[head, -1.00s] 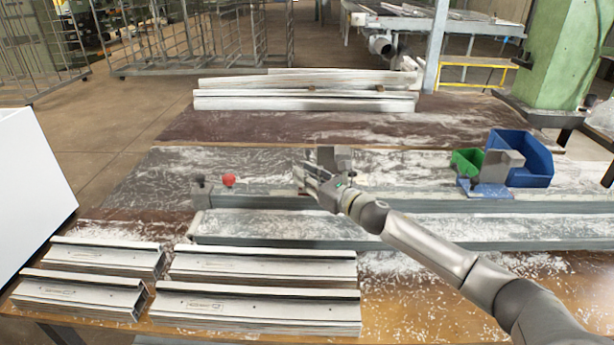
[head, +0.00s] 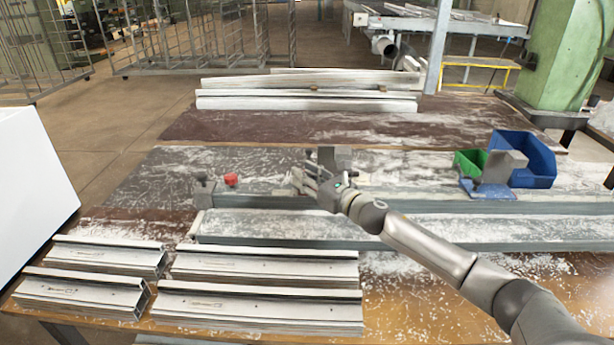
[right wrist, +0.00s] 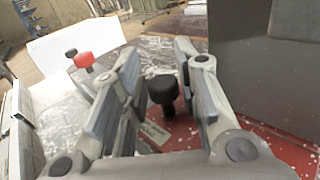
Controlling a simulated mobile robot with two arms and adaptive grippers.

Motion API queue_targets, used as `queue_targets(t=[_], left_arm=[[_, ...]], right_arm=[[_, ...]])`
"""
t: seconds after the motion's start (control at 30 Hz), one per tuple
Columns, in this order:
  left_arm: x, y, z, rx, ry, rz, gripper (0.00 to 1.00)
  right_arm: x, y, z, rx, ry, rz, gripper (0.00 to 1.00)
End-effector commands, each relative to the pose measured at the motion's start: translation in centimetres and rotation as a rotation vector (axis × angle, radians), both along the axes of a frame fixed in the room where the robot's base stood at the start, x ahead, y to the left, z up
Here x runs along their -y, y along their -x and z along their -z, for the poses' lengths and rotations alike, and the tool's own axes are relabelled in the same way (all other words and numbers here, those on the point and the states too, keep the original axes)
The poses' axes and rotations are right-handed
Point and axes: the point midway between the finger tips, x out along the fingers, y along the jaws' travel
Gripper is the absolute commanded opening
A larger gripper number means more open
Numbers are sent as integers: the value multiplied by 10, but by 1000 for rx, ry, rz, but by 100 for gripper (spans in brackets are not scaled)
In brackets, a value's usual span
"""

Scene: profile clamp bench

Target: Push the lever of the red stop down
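The red stop shows in the right wrist view as a red base plate (right wrist: 288,146) with a tall grey block (right wrist: 262,60). A black round knob (right wrist: 160,90), which looks like its lever's end, stands up above the plate. My right gripper (head: 303,181) is over the bench rail in the head view, in front of the stop's grey block (head: 335,158), and hides most of the stop. In the wrist view its two fingers (right wrist: 158,75) are apart, with the black knob showing in the gap. Contact with the knob cannot be told. My left gripper is out of view.
A red knob (head: 231,179) beside a small grey clamp (head: 204,190) stands at the rail's left end. A similar stop with a blue base (head: 487,189) stands to the right, near green (head: 468,161) and blue bins (head: 537,160). Stacked profiles (head: 262,300) lie in front.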

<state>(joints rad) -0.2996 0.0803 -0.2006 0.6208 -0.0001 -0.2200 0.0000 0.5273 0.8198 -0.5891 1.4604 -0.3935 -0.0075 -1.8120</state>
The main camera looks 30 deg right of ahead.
Motion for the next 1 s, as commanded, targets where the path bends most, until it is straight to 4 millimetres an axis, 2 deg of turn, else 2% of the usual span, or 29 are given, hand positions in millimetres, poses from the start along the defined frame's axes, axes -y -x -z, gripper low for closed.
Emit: queue_targets(t=[0.27,0.8,1.0], left_arm=[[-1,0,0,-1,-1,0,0],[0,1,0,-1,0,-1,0],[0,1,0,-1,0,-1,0]], right_arm=[[3,8,1,-1,1,1,29],[24,82,2,-4,1,-1,29],[30,102,2,-2,0,-1,29]])
